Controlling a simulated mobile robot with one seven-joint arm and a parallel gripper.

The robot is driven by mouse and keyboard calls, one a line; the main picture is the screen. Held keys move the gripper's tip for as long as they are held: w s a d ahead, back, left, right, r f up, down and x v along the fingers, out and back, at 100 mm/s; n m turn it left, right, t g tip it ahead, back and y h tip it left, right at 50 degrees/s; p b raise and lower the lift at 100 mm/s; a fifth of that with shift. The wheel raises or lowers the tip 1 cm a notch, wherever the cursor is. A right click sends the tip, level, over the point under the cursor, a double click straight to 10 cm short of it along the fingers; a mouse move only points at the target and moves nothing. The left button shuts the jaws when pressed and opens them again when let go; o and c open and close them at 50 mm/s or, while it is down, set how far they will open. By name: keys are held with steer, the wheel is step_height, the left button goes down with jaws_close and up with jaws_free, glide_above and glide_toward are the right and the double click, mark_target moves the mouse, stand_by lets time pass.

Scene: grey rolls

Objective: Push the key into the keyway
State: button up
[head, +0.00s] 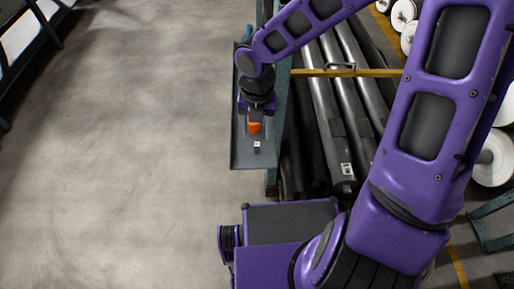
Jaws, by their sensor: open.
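My gripper (255,112) is over a narrow grey shelf (240,156), pointing down at it. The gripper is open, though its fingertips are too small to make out. An orange piece (255,127) shows right at the gripper's end; I cannot tell whether it is apart from the gripper or touching it. A small dark block with a white top (257,146) sits on the shelf just below the orange piece in the picture. Which of these is the key and which holds the keyway is too small to tell.
White rolls (492,155) stand at the far right. A small blue thing (248,35) is at the shelf's far end. The concrete floor (130,150) at left is clear.

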mark_target(257, 144)
step_height(257, 144, down, 5)
steer(key=shift+r+b, duration=0.2)
steer(key=shift+b, duration=0.85)
steer(key=shift+r, duration=0.1)
jaws_close()
